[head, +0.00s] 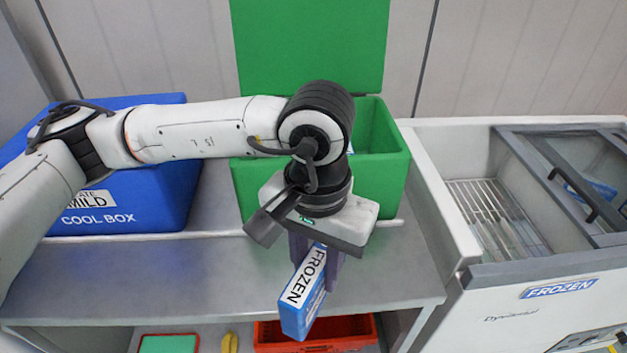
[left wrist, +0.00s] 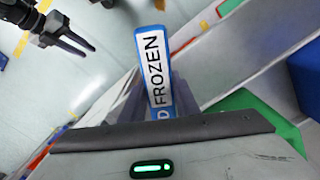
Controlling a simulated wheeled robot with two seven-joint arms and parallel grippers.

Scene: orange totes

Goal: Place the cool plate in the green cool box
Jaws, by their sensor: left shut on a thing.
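The cool plate (head: 304,291) is a blue slab with a white label reading FROZEN. My left gripper (head: 317,262) is shut on it and holds it tilted in front of the green cool box. The plate also shows in the left wrist view (left wrist: 154,70), between the fingers. The green cool box (head: 391,185) stands on the grey counter with its lid (head: 310,45) raised at the back. My left arm hides part of its opening.
A blue cool box (head: 150,205) stands left of the green one. A white freezer (head: 545,280) labelled FROZEN is on the right, with sliding lids and a wire rack. Below the grey counter (head: 180,283) are a red tote (head: 358,333) and a green-topped item (head: 168,344).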

